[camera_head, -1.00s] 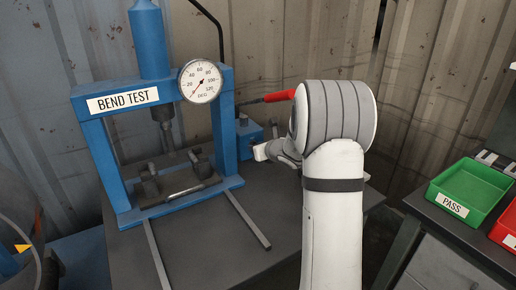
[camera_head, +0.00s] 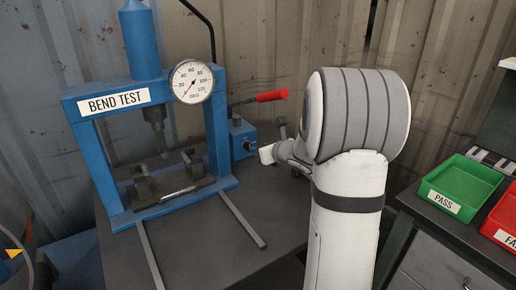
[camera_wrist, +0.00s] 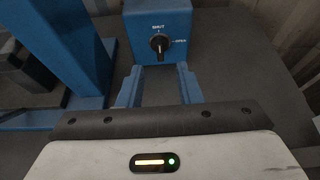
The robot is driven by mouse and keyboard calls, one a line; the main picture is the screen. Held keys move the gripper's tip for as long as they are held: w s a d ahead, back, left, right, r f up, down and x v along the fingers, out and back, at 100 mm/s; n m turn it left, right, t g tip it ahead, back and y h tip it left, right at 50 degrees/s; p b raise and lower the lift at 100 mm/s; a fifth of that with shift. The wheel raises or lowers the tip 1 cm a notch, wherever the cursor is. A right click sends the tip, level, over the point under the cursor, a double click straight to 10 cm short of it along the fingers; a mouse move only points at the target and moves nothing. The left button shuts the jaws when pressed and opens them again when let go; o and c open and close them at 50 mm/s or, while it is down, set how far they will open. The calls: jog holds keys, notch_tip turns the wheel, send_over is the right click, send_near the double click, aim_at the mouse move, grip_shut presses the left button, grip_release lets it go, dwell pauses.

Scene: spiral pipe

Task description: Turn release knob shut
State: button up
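The release knob (camera_wrist: 159,44) is a small black knob on the front of a blue box (camera_wrist: 178,18), centred near the top of the wrist view. The box is marked SHUT above the knob and OPEN to its right. The knob's grip looks roughly upright; which end is its pointer is hard to tell. In the head view the blue box (camera_head: 237,130) stands beside the press's right post. My gripper (camera_wrist: 159,86) is open and empty, its two blue fingers apart, short of the knob and lined up below it in the picture. In the head view it is partly hidden by my arm.
A blue press (camera_head: 218,135) marked BEND TEST, with a dial gauge (camera_head: 193,82), stands left of the box. A red-handled lever (camera_head: 272,96) sticks out above the box. Two rails (camera_head: 242,220) reach forward on the table. A green PASS tray (camera_head: 467,185) is at right.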

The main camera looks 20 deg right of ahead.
dwell(0.4)
jog(key=s+a+r+n+g+y+p, duration=0.2)
jog(key=s+a+r+n+g, duration=0.1)
jog(key=s+a+n, duration=0.55)
jog(key=s+a+r+n+g+y+p, duration=0.2)
jog(key=s+a+r+n+g+p, duration=0.1)
jog(key=s+a+n, duration=0.55)
jog(key=s+d+r+n+g+h+p, duration=0.1)
jog(key=s+n+h, duration=0.5)
jog(key=s+n, duration=1)
jog(key=shift+s+d+r+n+g+h+p, duration=0.25)
jog(key=shift+d+g+p, duration=0.3)
jog(key=shift+g+p, duration=1.05)
